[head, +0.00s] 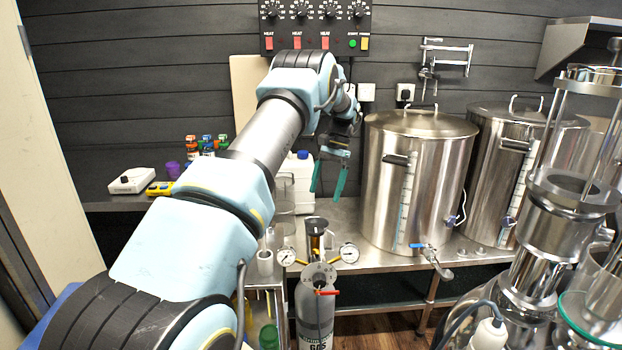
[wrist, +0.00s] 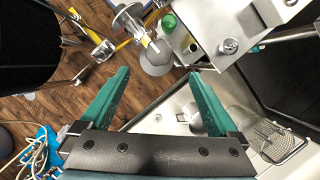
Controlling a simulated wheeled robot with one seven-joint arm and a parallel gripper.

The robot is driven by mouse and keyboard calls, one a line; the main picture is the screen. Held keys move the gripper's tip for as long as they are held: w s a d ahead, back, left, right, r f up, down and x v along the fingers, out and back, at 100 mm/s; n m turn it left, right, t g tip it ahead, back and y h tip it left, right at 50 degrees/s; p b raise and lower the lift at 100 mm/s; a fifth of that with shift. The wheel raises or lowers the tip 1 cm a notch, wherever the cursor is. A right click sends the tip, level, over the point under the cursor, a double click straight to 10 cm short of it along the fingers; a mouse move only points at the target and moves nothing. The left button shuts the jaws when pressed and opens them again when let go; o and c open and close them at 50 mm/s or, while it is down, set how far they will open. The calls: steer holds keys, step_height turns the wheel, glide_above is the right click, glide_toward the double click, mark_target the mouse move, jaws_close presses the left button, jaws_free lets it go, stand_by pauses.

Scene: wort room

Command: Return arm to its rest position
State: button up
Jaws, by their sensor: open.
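My arm stretches from the lower left of the head view up toward the control panel on the wall. My gripper (head: 329,177) hangs at its far end, pointing down, just left of the nearer steel kettle (head: 415,180). Its two green fingers are apart. In the wrist view my gripper (wrist: 158,98) is also open, with nothing between the fingers. Below it show the edge of a steel surface and the wooden floor (wrist: 60,90).
A control panel (head: 315,26) is on the wall behind my arm. A second kettle (head: 515,165) stands to the right. A gas cylinder (head: 316,310) with gauges stands in front of the steel bench (head: 375,250). A white jug (head: 300,180) is behind my gripper. Glass and steel apparatus fills the right.

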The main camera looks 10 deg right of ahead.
steer(key=s+a+r+n+t+h, duration=0.2)
steer(key=s+a+r+n+h, duration=0.3)
steer(key=s+a, duration=0.6)
steer(key=s+a+n+t, duration=0.1)
steer(key=s+a, duration=0.4)
steer(key=s, duration=0.3)
steer(key=s+a+r+n+t+y, duration=0.1)
steer(key=s+a+n, duration=0.1)
steer(key=s+a, duration=0.3)
steer(key=s, duration=0.4)
steer(key=shift+s+a, duration=0.2)
steer(key=shift+s, duration=0.1)
